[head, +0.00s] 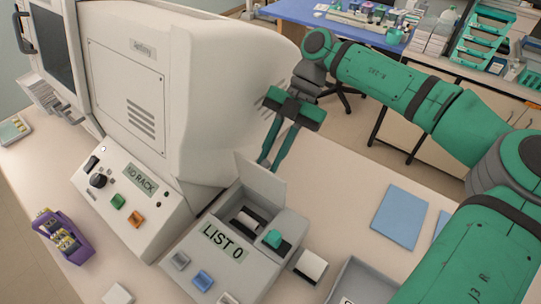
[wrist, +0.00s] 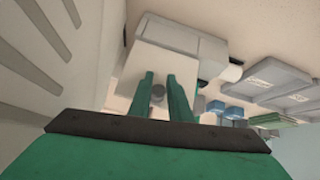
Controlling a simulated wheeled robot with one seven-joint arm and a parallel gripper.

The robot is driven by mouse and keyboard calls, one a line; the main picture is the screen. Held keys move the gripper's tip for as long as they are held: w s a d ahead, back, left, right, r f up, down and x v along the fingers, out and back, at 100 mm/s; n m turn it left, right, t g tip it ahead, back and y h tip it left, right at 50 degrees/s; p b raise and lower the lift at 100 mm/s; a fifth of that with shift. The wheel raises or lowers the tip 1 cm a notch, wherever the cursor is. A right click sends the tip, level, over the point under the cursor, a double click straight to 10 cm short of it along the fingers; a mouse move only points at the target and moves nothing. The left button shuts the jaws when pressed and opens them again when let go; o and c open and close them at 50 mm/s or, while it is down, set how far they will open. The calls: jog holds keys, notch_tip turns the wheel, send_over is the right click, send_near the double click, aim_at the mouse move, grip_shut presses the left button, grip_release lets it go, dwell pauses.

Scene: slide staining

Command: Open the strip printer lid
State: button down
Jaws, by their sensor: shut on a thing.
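The strip printer (head: 222,262), marked "LIST 0", stands on the bench. My gripper (head: 267,162) reaches down to the lid's upper edge from behind. In the wrist view, the two green fingers of my gripper (wrist: 163,82) close around a small grey knob (wrist: 158,92) on the pale lid (wrist: 157,65). The exact finger contact is partly hidden in the head view.
A large cream machine (head: 160,90) stands close to the left of my gripper. A panel marked "RACK" (head: 130,202) and a purple rack (head: 62,236) are at left. Blue sheets (head: 399,217) and a grey tray (head: 362,283) lie right of the printer.

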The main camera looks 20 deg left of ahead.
jog(key=shift+d+f, duration=0.25)
jog(key=shift+f, duration=0.05)
jog(key=c, duration=1.6)
grip_release()
jog(key=shift+c, duration=0.2)
jog(key=shift+r, duration=0.1)
jog(key=shift+a, duration=0.1)
jog(key=shift+w+r, duration=0.1)
jog(key=v, duration=1)
jog(key=shift+r, duration=0.25)
jog(key=shift+w, duration=0.15)
